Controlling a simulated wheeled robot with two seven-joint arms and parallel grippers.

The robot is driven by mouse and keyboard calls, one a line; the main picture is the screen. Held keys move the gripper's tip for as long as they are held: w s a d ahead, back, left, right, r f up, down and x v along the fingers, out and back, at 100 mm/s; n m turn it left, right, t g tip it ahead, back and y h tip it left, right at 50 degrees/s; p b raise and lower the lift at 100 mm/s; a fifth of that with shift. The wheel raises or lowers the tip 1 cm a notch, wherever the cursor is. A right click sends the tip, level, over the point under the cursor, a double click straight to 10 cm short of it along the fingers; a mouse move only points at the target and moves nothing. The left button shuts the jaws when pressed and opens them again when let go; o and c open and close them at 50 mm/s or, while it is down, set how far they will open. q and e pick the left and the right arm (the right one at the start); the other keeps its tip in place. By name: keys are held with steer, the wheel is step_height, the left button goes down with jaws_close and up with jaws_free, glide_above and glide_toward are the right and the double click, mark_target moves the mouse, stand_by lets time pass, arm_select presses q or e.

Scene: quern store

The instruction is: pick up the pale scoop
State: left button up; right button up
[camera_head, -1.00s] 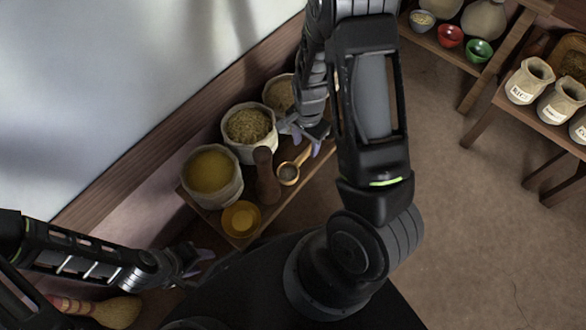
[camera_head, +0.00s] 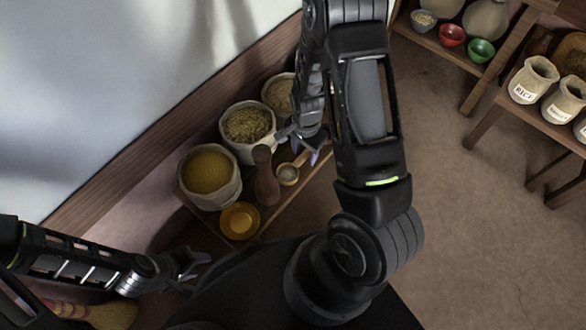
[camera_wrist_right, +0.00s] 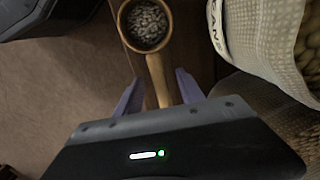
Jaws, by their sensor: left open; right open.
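The pale scoop (camera_head: 288,174) lies on the low wooden shelf, its round bowl towards the front and its handle pointing up towards my right gripper. In the right wrist view the scoop (camera_wrist_right: 147,25) shows a wooden rim, a bowl with small pale pieces in it, and a straight handle. My right gripper (camera_head: 303,150) is open over the handle. In the right wrist view its fingers (camera_wrist_right: 158,92) stand apart on either side of the handle, with a gap on both sides. My left gripper (camera_head: 197,268) is open and empty at the lower left, away from the scoop.
On the shelf stand a wooden pestle (camera_head: 266,178), a yellow bowl (camera_head: 239,220) and cloth sacks of grain (camera_head: 247,126) and yellow meal (camera_head: 208,174). In the right wrist view a sack (camera_wrist_right: 262,42) is close to the right finger. A brush (camera_head: 100,314) lies lower left.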

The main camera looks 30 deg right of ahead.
steer(key=shift+c, duration=0.3)
jaws_close()
stand_by(0.5)
